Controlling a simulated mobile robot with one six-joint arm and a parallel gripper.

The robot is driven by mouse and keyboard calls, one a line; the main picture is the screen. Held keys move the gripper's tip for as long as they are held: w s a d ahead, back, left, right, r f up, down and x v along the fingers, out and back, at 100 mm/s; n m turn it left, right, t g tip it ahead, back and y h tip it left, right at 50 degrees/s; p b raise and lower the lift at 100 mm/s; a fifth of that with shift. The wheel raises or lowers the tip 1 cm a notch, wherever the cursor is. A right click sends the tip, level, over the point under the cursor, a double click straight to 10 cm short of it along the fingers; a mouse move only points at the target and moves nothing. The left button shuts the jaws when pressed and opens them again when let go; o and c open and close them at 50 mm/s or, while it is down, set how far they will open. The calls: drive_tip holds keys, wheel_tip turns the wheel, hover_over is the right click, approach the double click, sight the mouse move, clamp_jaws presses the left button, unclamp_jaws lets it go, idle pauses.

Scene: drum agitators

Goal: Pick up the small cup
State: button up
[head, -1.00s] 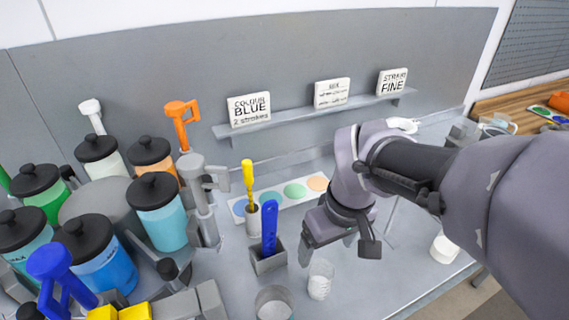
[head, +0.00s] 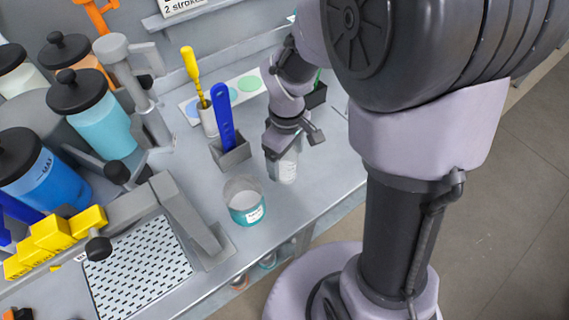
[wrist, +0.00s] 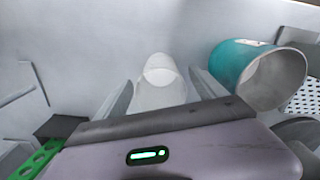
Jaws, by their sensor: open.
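The small cup (head: 287,170) is whitish and partly clear. It stands on the grey bench, to the right of a larger teal-banded cup (head: 247,207). My gripper (head: 284,152) is above and around its upper part, hiding some of it in the head view. In the wrist view the small cup (wrist: 160,85) sits between the two spread fingers of my gripper (wrist: 160,95), with the nearer part hidden by the gripper body. I cannot tell whether a finger touches it. The teal cup (wrist: 229,62) lies just outside the right finger.
A grey holder with a blue tool (head: 232,155) stands left of my gripper. A small pot holds a yellow tool (head: 195,72). Lidded colour jars (head: 105,127) and a perforated tray (head: 140,268) are at the left. The bench's front edge is close to the small cup.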

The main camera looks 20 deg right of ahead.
wheel_tip(320, 180, down, 4)
drive_tip(key=shift+r+b, duration=0.25)
drive_tip(key=shift+b, duration=0.35)
drive_tip(key=shift+r, duration=0.15)
drive_tip(key=c, duration=1.5)
drive_tip(key=shift+o, duration=0.2)
